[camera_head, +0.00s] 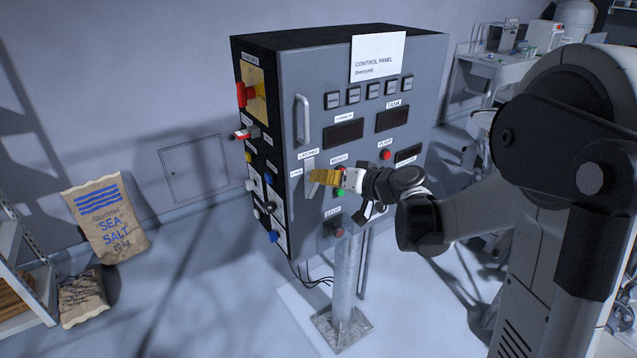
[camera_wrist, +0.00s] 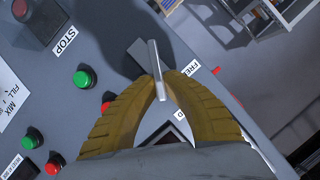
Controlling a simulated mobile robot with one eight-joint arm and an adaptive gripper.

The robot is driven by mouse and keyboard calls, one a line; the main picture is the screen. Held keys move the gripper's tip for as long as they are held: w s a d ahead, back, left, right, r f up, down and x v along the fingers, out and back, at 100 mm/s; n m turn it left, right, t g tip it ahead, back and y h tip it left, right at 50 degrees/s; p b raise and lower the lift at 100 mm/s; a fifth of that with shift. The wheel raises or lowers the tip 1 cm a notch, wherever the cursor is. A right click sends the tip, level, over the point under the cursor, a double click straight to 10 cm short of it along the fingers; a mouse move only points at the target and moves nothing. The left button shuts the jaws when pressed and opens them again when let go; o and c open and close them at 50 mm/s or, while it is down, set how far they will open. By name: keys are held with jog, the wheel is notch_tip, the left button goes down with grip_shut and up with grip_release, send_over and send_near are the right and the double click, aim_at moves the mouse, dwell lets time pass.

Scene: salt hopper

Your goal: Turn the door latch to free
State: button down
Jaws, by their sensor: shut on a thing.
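The control panel (camera_head: 368,110) is a grey cabinet with a black side, standing on a post. The door latch (camera_head: 309,170) is a light grey lever at the left edge of its front, below the LATCHED label and beside the FREE label. My gripper (camera_head: 318,176) reaches in from the right, its yellow fingers at the latch. In the wrist view the yellow fingertips (camera_wrist: 158,84) close around the latch lever (camera_wrist: 154,58), which sticks up between them. The FREE label (camera_wrist: 189,69) is partly hidden by the right finger. The lever's exact angle is hard to tell.
Red and green buttons (camera_wrist: 84,78) sit close to my fingers, with a STOP button (camera_head: 338,230) below. A door handle (camera_head: 302,119) is above the latch. Red and yellow switches (camera_head: 250,92) jut from the black side. A salt sack (camera_head: 104,222) leans at the left wall.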

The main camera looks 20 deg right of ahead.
jog(key=shift+w+d+f+m+t+y+b, duration=0.15)
jog(key=shift+f+m+t+y+b, duration=0.15)
jog(key=shift+m+y+b, duration=0.8)
jog(key=shift+s+d+f+m+t+y+b, duration=0.15)
jog(key=shift+f+m+y+b, duration=0.2)
jog(key=shift+m+b, duration=1.3)
jog(key=shift+w+d+f+m+t+y+b, duration=0.2)
jog(key=shift+m+y+b, duration=0.65)
jog(key=shift+m, duration=0.9)
jog(key=shift+a, duration=0.1)
jog(key=c, duration=1.5)
grip_release()
jog(key=shift+s, duration=0.1)
